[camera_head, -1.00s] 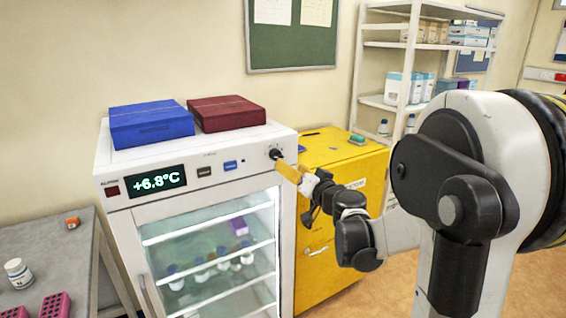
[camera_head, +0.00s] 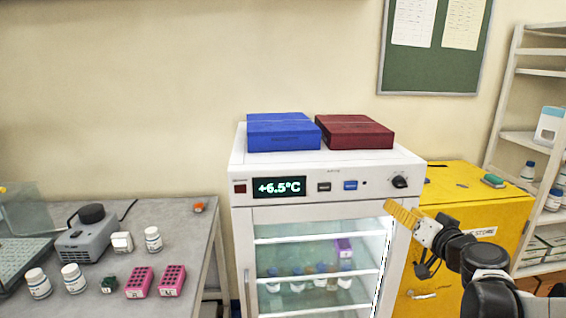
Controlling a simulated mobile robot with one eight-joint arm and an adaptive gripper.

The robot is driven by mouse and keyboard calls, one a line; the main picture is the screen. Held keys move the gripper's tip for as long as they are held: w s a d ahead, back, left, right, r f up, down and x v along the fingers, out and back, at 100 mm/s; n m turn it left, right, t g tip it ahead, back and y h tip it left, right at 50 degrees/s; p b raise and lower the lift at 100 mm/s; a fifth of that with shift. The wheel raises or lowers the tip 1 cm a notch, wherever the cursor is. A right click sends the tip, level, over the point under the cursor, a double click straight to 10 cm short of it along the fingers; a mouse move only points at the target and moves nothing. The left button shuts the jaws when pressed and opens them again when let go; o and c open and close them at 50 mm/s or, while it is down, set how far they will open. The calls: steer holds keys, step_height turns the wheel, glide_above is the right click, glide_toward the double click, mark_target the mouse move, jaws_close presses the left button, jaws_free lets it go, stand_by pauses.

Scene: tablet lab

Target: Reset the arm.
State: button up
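My gripper (camera_head: 391,207), with yellow fingers, is in front of the upper right of the white glass-door fridge (camera_head: 290,214). Its tips point left and appear just below the black control knob (camera_head: 400,182), with a visible gap in the picture. I see the fingers from the side, so I cannot tell whether they are open or shut. No held object shows. My dark arm links reach in from the lower right. The fridge's display (camera_head: 279,187) reads +6.5°C.
A blue box (camera_head: 283,132) and a dark red box (camera_head: 354,132) lie on the fridge. A yellow cabinet (camera_head: 472,205) stands to the right, near shelving. A grey bench (camera_head: 180,215) at left holds bottles, pink racks (camera_head: 172,280) and a small grey device (camera_head: 88,238).

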steer(key=s+a+f+n+g+y+b, duration=0.1)
steer(key=s+a+f+g, duration=0.15)
steer(key=a, duration=0.35)
steer(key=s+a+f+n+g+y, duration=0.1)
steer(key=s+a, duration=0.3)
steer(key=a, duration=0.2)
steer(key=s+a+f+n+g+h+b, duration=0.1)
steer(key=s+f+g, duration=0.2)
steer(key=s, duration=0.6)
steer(key=s+a+f+g+h+b, duration=0.1)
steer(key=s+a+f+g+h, duration=0.1)
steer(key=s+f, duration=0.5)
steer(key=s+g, duration=0.1)
steer(key=s, duration=0.2)
steer(key=shift+s+a+f+n, duration=0.15)
steer(key=shift+a+f+n, duration=0.1)
steer(key=shift+n, duration=0.15)
